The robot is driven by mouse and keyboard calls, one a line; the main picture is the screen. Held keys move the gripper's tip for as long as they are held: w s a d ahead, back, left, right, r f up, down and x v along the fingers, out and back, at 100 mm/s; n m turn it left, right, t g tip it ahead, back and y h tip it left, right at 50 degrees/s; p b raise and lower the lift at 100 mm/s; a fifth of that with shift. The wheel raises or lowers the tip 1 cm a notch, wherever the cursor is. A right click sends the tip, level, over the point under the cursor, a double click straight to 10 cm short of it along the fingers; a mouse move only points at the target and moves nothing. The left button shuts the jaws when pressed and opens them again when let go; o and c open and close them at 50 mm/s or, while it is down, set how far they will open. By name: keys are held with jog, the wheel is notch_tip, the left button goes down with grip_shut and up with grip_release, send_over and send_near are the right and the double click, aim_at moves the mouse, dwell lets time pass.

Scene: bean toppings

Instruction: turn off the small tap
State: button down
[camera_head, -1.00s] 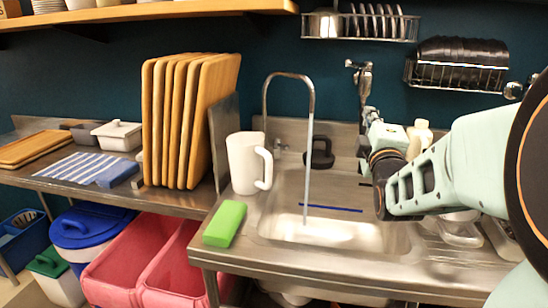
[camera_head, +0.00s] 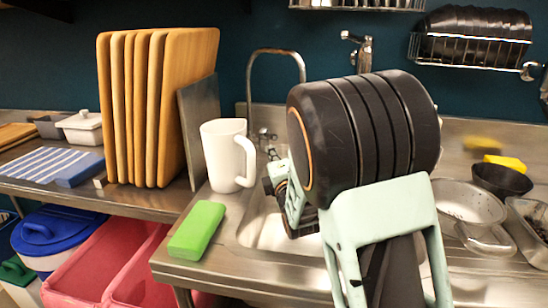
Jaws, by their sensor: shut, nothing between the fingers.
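The small tap (camera_head: 251,75) is a thin chrome gooseneck behind the sink's left side. Its small handle (camera_head: 263,134) shows low at its base. My gripper (camera_head: 271,152) is shut and empty, just below and beside the handle. I cannot tell whether it touches the handle. My large black wrist joint covers the space below the spout and much of the sink (camera_head: 256,232), so I cannot tell whether water is running.
A white mug (camera_head: 222,155) stands close left of my gripper. A green sponge (camera_head: 197,229) lies on the front left counter. Cutting boards (camera_head: 150,110) stand at left. A larger tap (camera_head: 364,52) is behind my arm. Bowls (camera_head: 462,203) stand at right.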

aim_at(269, 135)
jog(key=x, duration=0.6)
